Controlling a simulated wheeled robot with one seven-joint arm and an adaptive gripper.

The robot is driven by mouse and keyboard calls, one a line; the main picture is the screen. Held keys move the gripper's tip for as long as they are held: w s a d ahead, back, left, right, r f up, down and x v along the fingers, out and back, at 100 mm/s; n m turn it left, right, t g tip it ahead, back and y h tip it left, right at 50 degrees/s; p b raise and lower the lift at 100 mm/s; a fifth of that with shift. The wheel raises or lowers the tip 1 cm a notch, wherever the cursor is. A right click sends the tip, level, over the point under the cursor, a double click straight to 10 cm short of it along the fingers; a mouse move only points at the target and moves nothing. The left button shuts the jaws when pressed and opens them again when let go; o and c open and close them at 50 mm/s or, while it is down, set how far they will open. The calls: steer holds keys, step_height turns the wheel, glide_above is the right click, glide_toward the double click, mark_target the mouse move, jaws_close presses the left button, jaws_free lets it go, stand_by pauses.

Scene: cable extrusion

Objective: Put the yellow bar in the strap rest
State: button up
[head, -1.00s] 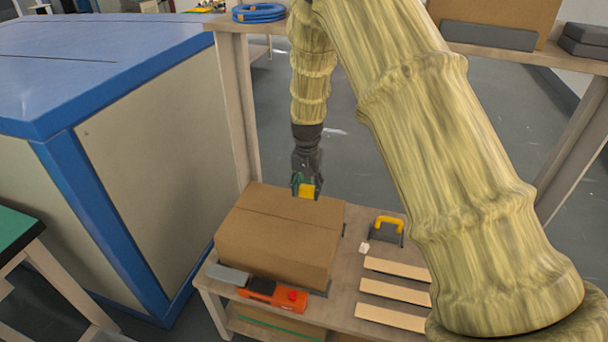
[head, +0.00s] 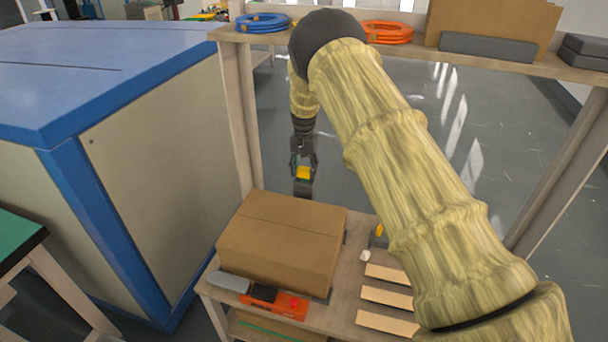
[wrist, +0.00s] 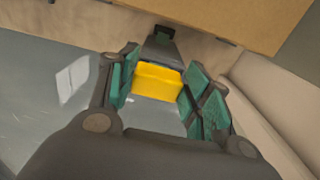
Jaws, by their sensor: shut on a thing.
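My gripper (head: 303,168) is in the upper middle of the head view, just above and beyond the far edge of the cardboard box in the picture. It is shut on the yellow bar (wrist: 158,80), which sits between the green finger pads in the wrist view. A dark grey piece (wrist: 160,45) shows just past the bar; it also shows below the bar in the head view. I cannot tell if the two are joined. A yellow and grey item (head: 379,236) on the low table is mostly hidden by my arm. I cannot tell which thing is the strap rest.
The cardboard box (head: 282,243) fills the left of the low table. A small white piece (head: 366,255) and wooden slats (head: 385,296) lie to the right. A shelf above holds blue (head: 262,22) and orange coils (head: 388,32).

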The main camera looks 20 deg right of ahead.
mark_target(303, 168)
steer(key=shift+w+d, duration=0.1)
steer(key=shift+w, duration=0.45)
steer(key=shift+f+p, duration=0.3)
steer(key=shift+f, duration=1.45)
steer(key=shift+f, duration=0.15)
steer(key=o, duration=1)
steer(key=shift+o, duration=0.2)
steer(key=shift+r+b, duration=0.35)
steer(key=shift+r, duration=3.5)
